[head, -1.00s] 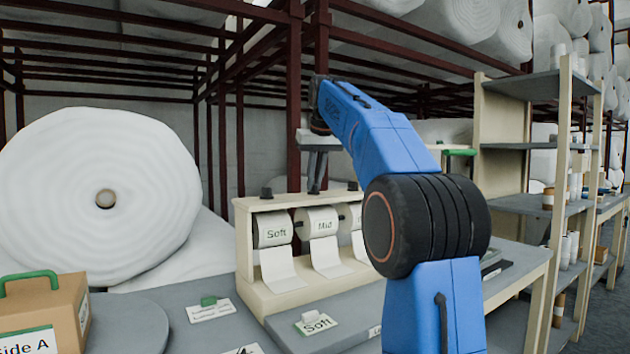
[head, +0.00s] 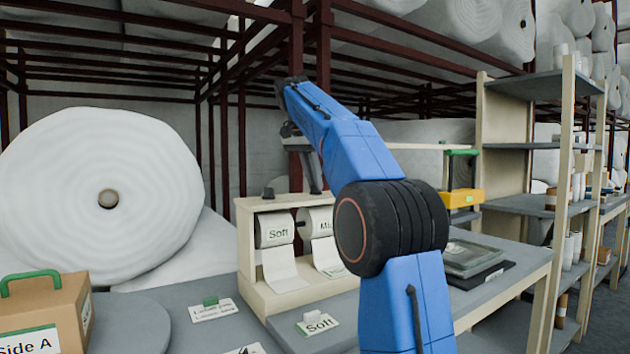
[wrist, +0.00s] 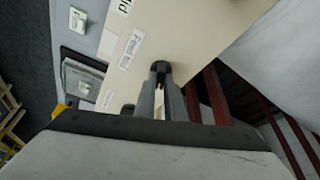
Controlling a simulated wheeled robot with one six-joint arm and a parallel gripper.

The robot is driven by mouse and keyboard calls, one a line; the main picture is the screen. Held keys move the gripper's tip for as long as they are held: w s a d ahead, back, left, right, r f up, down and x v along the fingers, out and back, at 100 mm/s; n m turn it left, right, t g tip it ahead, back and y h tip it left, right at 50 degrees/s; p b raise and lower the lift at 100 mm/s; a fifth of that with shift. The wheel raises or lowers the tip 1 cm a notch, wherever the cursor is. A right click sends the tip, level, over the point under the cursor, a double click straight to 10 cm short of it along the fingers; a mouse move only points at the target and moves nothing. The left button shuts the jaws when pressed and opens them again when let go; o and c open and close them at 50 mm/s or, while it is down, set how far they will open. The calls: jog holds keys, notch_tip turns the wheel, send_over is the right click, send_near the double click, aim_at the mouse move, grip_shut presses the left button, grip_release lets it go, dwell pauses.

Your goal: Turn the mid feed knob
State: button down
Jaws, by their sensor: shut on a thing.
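The cream dispenser box (head: 243,245) stands on the bench with white rolls in it. The Mid roll (head: 312,222) is partly hidden by my arm. My gripper (head: 317,190) reaches down to the top of the box above the Mid roll. In the wrist view my gripper (wrist: 161,72) is shut on the dark mid feed knob (wrist: 160,65), which shows at its fingertips. In the head view that knob is mostly hidden by the fingers. The knob over the Soft roll (head: 267,193) stands free to the left. How far the mid knob is turned cannot be told.
A dark knob (wrist: 128,109) stands near the fingers in the wrist view. A Soft card (head: 318,323) lies on the bench. A yellow box (head: 461,198) and a tray (head: 472,258) are to the right. Red-brown rack posts (head: 323,90) rise behind.

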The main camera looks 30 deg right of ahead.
jog(key=shift+w+m+g, duration=0.15)
jog(key=shift+m+g, duration=0.75)
jog(key=shift+m, duration=1.3)
jog(key=c, duration=1.8)
grip_release()
jog(key=shift+r, duration=0.1)
